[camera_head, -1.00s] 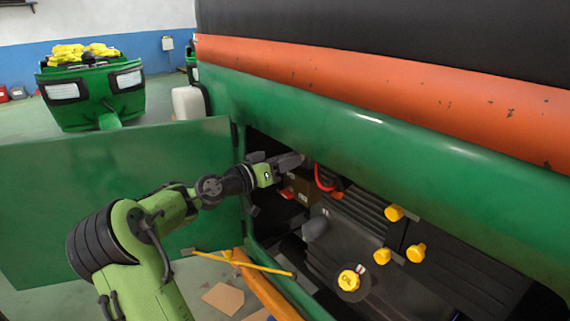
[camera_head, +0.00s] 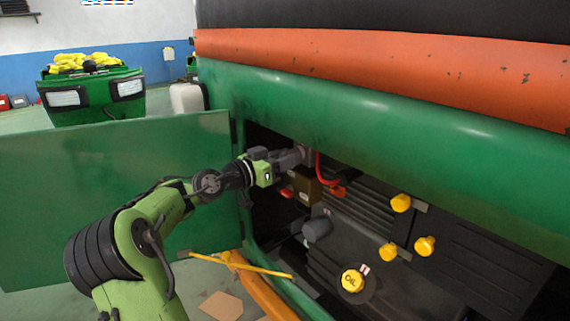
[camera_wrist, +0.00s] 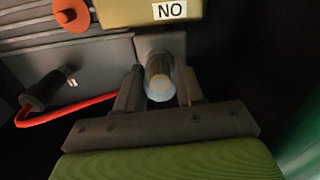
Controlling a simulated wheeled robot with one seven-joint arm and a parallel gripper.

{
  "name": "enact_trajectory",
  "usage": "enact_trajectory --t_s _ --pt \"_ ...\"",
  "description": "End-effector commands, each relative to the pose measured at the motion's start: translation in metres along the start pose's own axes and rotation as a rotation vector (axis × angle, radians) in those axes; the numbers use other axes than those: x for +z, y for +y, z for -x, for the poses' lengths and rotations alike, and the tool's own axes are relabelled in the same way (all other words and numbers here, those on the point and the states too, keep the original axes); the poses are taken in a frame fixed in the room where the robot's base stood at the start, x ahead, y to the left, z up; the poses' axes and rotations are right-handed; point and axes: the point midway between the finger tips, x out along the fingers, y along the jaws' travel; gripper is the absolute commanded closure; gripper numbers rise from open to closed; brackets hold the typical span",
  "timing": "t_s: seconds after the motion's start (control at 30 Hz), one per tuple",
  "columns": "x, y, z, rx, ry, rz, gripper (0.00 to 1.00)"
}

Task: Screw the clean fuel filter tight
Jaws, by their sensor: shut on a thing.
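The fuel filter shows in the wrist view as a short cylinder with a pale, rounded end (camera_wrist: 160,86). It sits between the two fingers of my gripper (camera_wrist: 159,92), which are shut on it. Its far end meets a grey block (camera_wrist: 160,44); I cannot tell how tight the joint is. In the head view my gripper (camera_head: 300,156) reaches into the dark upper left of the engine bay, and the filter itself is hidden there.
A brown box (camera_head: 306,186) and red hose (camera_head: 320,168) are close to my gripper. The box, labelled "NO", also shows in the wrist view (camera_wrist: 128,12). Yellow caps (camera_head: 401,203) stand to the right. A green panel (camera_head: 90,195) stands open at left.

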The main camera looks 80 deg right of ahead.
Motion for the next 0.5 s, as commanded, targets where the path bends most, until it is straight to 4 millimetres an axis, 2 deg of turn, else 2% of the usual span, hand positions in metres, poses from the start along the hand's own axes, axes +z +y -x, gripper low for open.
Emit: enact_trajectory --t_s 0.33,0.37,0.5 --pt "-0.0025 0.0037 -0.002 0.008 0.006 -0.092 0.9" --pt "-0.0028 0.0037 -0.002 0.008 0.006 -0.092 0.61" --pt "-0.0024 0.003 -0.0017 0.007 0.004 -0.089 0.4"
